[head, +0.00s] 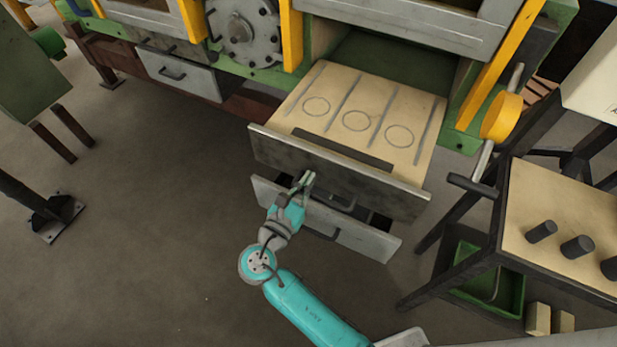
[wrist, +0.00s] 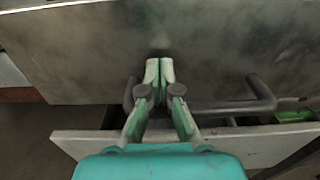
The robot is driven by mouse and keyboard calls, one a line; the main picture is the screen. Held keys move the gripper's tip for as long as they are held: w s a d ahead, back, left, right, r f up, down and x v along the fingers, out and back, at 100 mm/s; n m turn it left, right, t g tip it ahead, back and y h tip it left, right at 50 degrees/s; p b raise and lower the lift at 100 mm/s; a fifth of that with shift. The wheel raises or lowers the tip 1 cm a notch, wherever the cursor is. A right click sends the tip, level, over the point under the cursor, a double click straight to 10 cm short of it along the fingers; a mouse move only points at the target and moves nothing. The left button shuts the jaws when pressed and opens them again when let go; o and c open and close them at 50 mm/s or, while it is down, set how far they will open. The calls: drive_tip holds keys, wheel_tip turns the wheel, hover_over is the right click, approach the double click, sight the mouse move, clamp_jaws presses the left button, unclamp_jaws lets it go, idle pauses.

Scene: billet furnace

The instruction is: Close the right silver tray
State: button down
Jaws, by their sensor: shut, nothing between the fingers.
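The right silver tray (head: 375,239) is the lower drawer on the right of the furnace; it stands pulled out, with a plain light front and a dark handle. Its top edge also shows in the wrist view (wrist: 265,143). Above it, a wider pulled-out drawer (head: 270,147) has a darker metal front and a handle (head: 335,199); that front fills the wrist view (wrist: 90,60). My gripper (head: 307,178) is shut and empty. Its fingertips (wrist: 160,68) point at the upper front beside the handle; I cannot tell whether they touch it.
The upper drawer's tan top (head: 370,105) carries drawn circles and lines. A second silver drawer (head: 180,72) sits at the left. On the right stand a table (head: 560,200) with dark cylinders, a green bin (head: 480,283) and a yellow-handled lever (head: 501,117).

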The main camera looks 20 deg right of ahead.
drive_tip(key=shift+w+d, duration=0.3)
drive_tip(key=shift+w, duration=0.05)
drive_tip(key=shift+d, duration=0.1)
drive_tip(key=x, duration=3)
drive_tip(key=shift+f, duration=0.15)
drive_tip(key=shift+w, duration=0.1)
drive_tip(key=shift+d+r, duration=0.1)
drive_tip(key=shift+r, duration=0.1)
